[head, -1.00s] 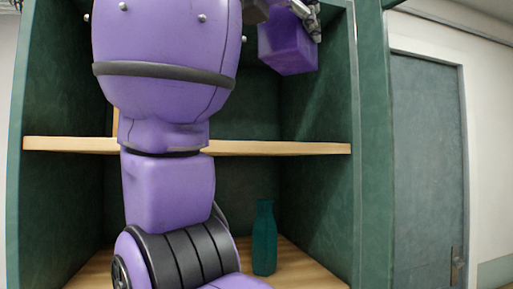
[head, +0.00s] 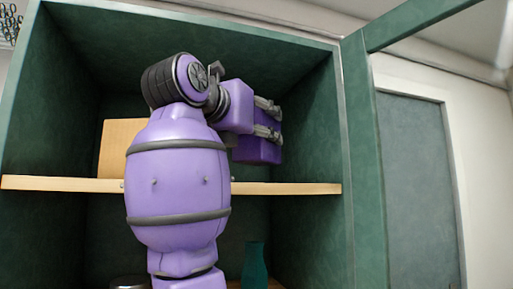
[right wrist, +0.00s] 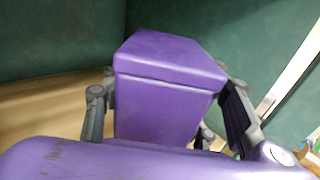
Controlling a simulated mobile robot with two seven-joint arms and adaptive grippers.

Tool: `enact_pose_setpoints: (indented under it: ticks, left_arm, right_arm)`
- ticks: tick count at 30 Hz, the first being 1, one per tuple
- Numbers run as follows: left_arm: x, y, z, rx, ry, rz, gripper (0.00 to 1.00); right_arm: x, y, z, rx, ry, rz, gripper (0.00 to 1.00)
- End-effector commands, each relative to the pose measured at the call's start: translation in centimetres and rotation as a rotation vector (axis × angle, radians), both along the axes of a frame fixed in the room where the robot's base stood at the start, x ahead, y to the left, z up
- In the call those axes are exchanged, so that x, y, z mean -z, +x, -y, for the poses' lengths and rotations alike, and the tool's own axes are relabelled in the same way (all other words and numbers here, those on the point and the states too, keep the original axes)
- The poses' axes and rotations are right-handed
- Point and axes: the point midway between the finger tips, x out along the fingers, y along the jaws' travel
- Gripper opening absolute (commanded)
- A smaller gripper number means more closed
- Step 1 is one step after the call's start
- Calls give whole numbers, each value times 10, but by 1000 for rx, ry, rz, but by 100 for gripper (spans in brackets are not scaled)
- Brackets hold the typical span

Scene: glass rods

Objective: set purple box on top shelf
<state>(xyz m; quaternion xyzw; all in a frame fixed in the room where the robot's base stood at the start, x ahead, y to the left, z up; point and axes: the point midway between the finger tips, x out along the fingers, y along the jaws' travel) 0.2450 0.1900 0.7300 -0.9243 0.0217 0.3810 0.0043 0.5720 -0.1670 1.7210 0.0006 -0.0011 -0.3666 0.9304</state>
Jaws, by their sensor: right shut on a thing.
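The purple box (head: 258,150) is in the upper compartment of the green shelf unit, a little above the front edge of the top shelf board (head: 290,188) in the head view. My right gripper (head: 268,122) is shut on it from the left side. In the right wrist view the box (right wrist: 165,90) sits upright between the two fingers, with pale wood behind it at left. Whether its underside touches the board cannot be told. My left gripper is not in view.
A light wooden block or box (head: 118,148) stands at the left of the upper compartment, partly behind my arm. A teal bottle (head: 255,265) stands in the lower compartment. The green side wall (head: 305,130) is close to the right of the purple box.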

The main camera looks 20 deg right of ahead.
Motion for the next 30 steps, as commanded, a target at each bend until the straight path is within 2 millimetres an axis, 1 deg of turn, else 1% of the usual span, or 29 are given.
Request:
enact_pose_setpoints:
  ticks: [3,6,10,23,24,27,28,30]
  left_arm:
    - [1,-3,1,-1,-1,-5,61]
    - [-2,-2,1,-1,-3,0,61]
    - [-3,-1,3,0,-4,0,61]
    - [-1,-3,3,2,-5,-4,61]
    - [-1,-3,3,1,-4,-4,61]
    - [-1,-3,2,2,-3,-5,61]
    - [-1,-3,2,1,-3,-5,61]
    - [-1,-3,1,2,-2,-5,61]
  right_arm:
    - [12,9,1,3,-1,-1,14]
    - [25,6,1,2,-1,1,14]
    - [35,6,1,2,-1,3,14]
    - [43,7,0,-1,0,0,14]
    - [43,8,0,0,1,-1,58]
    - [43,8,1,0,1,-2,71]
    - [43,8,0,0,1,-2,73]
    - [43,8,0,0,1,-2,73]
